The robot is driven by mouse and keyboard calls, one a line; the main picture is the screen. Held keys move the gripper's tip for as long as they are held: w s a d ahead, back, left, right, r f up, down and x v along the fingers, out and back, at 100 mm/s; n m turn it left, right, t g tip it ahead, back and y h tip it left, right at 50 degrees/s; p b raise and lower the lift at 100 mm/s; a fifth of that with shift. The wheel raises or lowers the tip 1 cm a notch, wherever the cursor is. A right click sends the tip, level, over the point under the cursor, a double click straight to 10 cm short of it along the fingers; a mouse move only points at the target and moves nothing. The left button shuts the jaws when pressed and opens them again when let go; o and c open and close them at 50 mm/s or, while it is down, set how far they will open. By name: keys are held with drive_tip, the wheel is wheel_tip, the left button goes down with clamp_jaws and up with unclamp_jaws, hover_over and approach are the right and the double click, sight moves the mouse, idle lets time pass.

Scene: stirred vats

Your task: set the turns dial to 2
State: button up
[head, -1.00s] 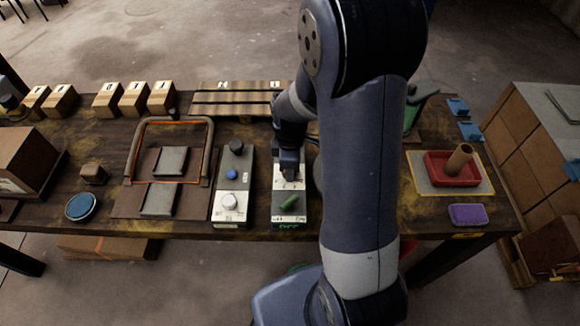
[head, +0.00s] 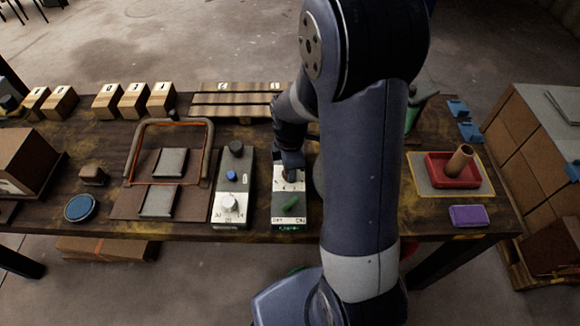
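A pale control box (head: 279,211) with a numbered dial face stands near the front edge of the table. My gripper (head: 289,176) points down over the dial at the upper part of this box. The dial's knob is mostly hidden by my gripper, so its setting cannot be read. The fingers are too small and dark to show whether they grip the knob.
A second box (head: 229,217) with a white dial, a blue button (head: 231,175) and a black knob (head: 236,148) stands just left. A red tray (head: 453,171) and a purple block (head: 468,215) lie right of my arm.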

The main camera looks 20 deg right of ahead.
drive_tip(key=o, duration=0.5)
wheel_tip(320, 180, up, 11)
drive_tip(key=shift+f+p, duration=0.1)
drive_tip(key=shift+p, duration=0.2)
drive_tip(key=shift+f, duration=0.15)
wheel_tip(320, 180, down, 11)
drive_tip(key=shift+r+b, duration=0.1)
drive_tip(key=shift+b, duration=0.2)
drive_tip(key=shift+r, duration=0.1)
idle(0.3)
idle(0.4)
